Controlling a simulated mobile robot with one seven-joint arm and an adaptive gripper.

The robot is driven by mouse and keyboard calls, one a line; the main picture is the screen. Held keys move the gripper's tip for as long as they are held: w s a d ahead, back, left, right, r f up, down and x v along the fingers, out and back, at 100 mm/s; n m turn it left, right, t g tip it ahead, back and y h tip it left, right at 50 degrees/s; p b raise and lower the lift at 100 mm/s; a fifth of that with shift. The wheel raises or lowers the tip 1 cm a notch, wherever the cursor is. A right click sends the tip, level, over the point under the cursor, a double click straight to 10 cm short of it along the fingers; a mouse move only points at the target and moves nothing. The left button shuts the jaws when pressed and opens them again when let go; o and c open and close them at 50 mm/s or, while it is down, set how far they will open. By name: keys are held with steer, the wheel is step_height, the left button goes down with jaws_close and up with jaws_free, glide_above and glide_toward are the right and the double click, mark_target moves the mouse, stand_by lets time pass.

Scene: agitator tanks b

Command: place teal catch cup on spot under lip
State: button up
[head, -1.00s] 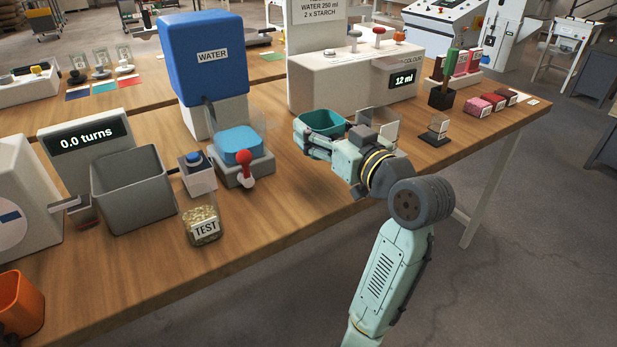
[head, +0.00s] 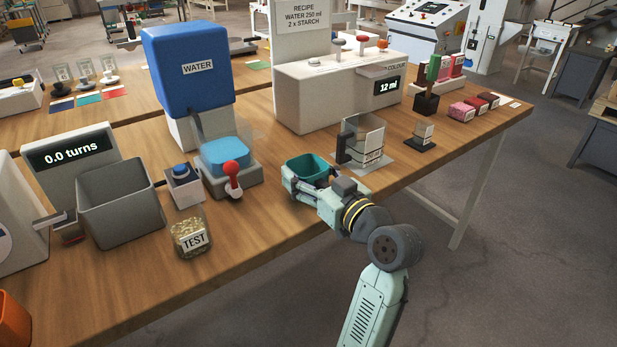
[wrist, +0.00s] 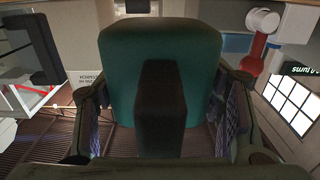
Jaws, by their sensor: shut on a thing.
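The teal catch cup (head: 318,172) is an open-topped, squarish cup near the front of the bench, right of the red-handled lever. My gripper (head: 303,186) is shut on it, with fingers on its sides; it looks upright. Whether its base touches the wood cannot be told. In the wrist view the cup (wrist: 121,60) fills the middle, between my fingers, with a dark part in front of it. At the left, a grey lip (head: 50,219) juts from the white machine, with a small dark red piece below it. No marked spot is clearly visible under it.
The red-handled lever (head: 232,178) and blue-topped unit stand left of the cup. The TEST jar (head: 191,236), a small blue-button box (head: 183,187) and the grey bin (head: 122,205) are further left. A clear vessel (head: 363,140) stands behind right. The front bench strip between jar and cup is clear.

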steer(key=shift+f, duration=0.65)
steer(key=shift+f, duration=0.1)
steer(key=shift+f, duration=0.15)
steer(key=o, duration=1.2)
steer(key=shift+c, duration=0.2)
